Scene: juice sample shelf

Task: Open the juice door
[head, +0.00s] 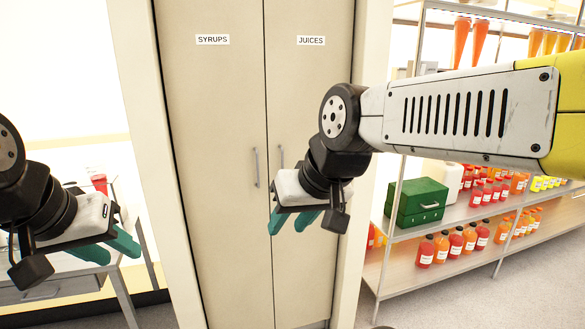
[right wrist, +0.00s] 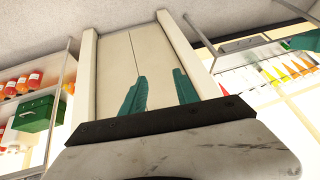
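The juice door (head: 310,90) is the right-hand panel of a tall beige cabinet, labelled JUICES, and is closed. Its vertical metal handle (head: 281,160) is near the middle seam, just above my right gripper in the picture. My right gripper (head: 290,226) is in front of the juice door, open and empty, its teal fingers pointing downward in the head view. In the right wrist view its fingers (right wrist: 161,92) stand apart with the cabinet beyond; no handle shows between them. My left gripper (head: 114,250) is at the far left, away from the door, its teal fingers apart and empty.
The closed syrups door (head: 212,90) is to the left, with its own handle (head: 256,167). A shelf on the right holds a green box (head: 417,202) and several juice bottles (head: 456,242). A table with a red-topped cup (head: 99,183) stands behind my left gripper.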

